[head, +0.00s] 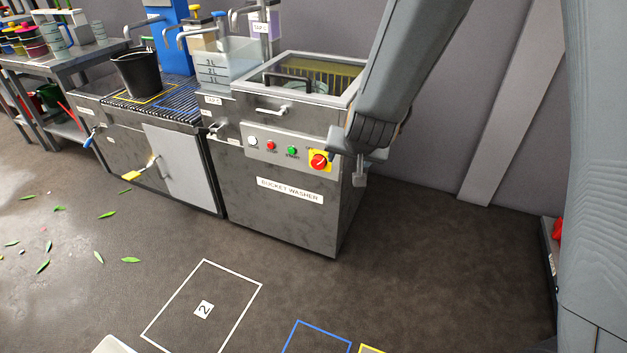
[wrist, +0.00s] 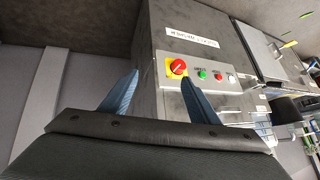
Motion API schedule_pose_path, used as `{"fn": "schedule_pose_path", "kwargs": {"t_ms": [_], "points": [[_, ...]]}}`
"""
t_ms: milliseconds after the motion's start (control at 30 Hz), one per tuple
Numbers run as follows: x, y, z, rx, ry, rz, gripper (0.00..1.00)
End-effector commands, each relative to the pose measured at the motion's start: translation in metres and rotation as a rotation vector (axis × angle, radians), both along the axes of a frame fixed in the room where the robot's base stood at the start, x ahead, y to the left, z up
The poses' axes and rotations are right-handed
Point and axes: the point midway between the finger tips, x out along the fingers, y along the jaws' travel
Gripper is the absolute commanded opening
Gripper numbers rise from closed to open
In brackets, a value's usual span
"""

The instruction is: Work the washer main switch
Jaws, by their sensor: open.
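The bucket washer (head: 285,222) is a grey metal cabinet with a label plate on its front. Its main switch (head: 319,161) is a red rotary knob on a yellow square plate, at the right end of the control panel. The switch also shows in the wrist view (wrist: 178,67), ahead of my gripper. My gripper (wrist: 158,82) is open and empty, its two blue fingers apart, with the switch seen between and beyond their tips. In the head view my arm's end hangs at the washer's right front corner, partly covering it. I cannot tell any contact with the knob.
The panel also has a white button (head: 252,141), a red button (head: 271,146) and a green button (head: 292,150). A metal handle (head: 272,110) sticks out above it. A sink unit with a black bucket (head: 135,74) stands to the left.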

Motion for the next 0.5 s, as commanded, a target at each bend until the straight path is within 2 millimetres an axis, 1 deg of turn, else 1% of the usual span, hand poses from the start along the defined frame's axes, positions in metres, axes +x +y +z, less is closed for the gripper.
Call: {"fn": "schedule_pose_path", "kwargs": {"t_ms": [33,100,167,200,300,333,400,500], "points": [[0.024,0.019,-0.029,0.002,-0.062,-0.019,0.55],[0.053,0.037,-0.049,0.003,-0.161,-0.062,0.55],[0.073,0.051,-0.065,-0.003,-0.246,-0.101,0.55],[0.084,0.059,-0.076,-0.008,-0.3,-0.128,0.55],[0.106,0.078,-0.103,-0.032,-0.439,-0.196,0.55],[0.109,0.083,-0.11,-0.042,-0.479,-0.216,0.55],[0.115,0.093,-0.127,-0.068,-0.57,-0.26,0.55],[0.115,0.104,-0.146,-0.107,-0.683,-0.315,0.55]]}}
